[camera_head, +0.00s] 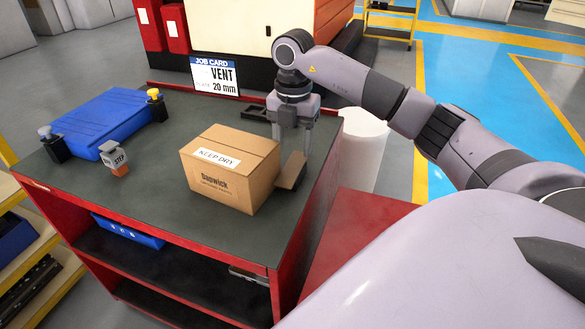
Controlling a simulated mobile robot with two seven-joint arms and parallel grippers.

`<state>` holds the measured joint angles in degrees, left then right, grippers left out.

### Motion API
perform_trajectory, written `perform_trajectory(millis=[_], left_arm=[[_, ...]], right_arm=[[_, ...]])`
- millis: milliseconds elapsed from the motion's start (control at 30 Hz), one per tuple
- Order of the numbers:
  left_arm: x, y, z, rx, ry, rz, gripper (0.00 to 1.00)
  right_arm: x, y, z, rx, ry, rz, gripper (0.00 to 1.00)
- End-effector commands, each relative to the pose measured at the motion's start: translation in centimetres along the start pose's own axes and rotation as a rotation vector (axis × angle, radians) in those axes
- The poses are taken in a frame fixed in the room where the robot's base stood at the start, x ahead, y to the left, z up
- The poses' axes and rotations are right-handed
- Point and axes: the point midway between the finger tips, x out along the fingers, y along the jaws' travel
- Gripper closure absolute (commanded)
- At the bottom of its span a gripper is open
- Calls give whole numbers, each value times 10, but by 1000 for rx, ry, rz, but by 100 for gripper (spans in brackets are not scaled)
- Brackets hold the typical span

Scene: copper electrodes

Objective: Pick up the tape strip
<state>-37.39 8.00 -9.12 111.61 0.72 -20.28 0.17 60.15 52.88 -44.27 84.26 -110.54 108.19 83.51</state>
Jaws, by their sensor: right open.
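My right gripper (293,153) is open, pointing down just behind and to the right of a cardboard box (214,185) on the dark table top. The box is closed, with a white KEEP DRY label on top. A small flat brown piece (291,175) lies beside the box's right side, below the gripper's fingertips; whether they touch it I cannot tell. I cannot make out a tape strip for certain. My left gripper is not in view.
A blue case (102,122) lies on the red cart's top (157,180) at the left. A job card (214,77) reading VENT 20 mm stands at the back edge. The front left top is clear.

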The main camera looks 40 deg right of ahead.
Motion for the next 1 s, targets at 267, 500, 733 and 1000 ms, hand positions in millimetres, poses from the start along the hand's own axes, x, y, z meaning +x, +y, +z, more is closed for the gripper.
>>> perform_trajectory(millis=[267, 500, 733, 1000], left_arm=[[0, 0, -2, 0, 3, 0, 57], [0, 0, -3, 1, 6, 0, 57], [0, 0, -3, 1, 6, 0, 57], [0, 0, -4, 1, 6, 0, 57]], right_arm=[[40, -1, 0, 0, 1, -2, 45], [44, 0, 0, 0, 0, 0, 45], [43, 0, 0, 0, 0, 0, 87], [42, 0, 0, 0, 0, 0, 87]])
